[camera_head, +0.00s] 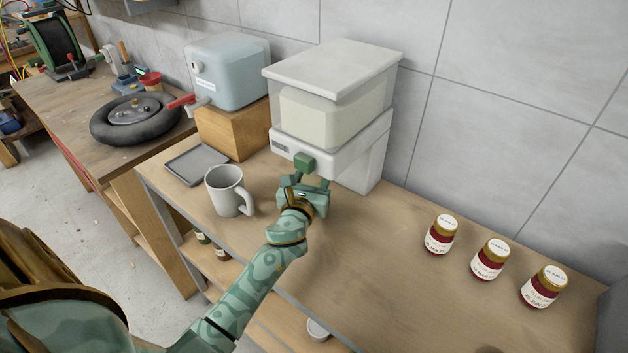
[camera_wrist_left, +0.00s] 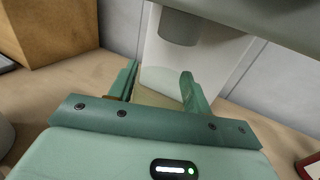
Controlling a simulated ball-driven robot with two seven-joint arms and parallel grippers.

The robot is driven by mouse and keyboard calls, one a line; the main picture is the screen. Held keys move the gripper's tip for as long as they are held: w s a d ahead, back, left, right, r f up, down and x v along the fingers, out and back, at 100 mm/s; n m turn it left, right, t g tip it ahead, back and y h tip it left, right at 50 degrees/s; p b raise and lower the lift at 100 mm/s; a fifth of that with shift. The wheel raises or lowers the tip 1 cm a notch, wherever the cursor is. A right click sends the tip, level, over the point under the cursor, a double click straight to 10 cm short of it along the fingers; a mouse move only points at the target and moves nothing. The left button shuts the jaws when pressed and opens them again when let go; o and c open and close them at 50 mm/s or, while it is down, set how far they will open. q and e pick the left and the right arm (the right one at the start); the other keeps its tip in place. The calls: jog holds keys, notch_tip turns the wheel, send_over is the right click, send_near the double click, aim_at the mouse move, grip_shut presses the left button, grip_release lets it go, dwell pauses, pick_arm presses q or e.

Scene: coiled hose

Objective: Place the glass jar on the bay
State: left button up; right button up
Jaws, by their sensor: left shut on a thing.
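A clear glass jar (camera_wrist_left: 160,84) shows faintly between the fingers of my left gripper (camera_wrist_left: 159,72) in the left wrist view. The gripper is shut on it. In the head view my left gripper (camera_head: 308,172) is at the front of the white dispenser (camera_head: 345,154), and the jar is hidden or too faint to make out. The dispenser's grey spout (camera_wrist_left: 179,27) hangs just beyond and above the jar in the wrist view. The bay under the spout is mostly hidden by the gripper in the head view. I cannot tell whether the jar touches its floor.
A grey mug (camera_head: 226,190) stands left of my gripper, close to the forearm. A grey tray (camera_head: 196,164) and a wooden block (camera_head: 236,128) bearing a blue-grey box (camera_head: 229,72) are further left. Three red jars (camera_head: 489,259) stand right. The bench (camera_head: 370,265) between is clear.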

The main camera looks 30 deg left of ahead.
pick_arm(q)
jog(key=shift+r, duration=0.1)
jog(key=shift+f, duration=0.2)
jog(key=o, duration=1.4)
jog(key=shift+r, duration=0.2)
jog(key=v, duration=1.2)
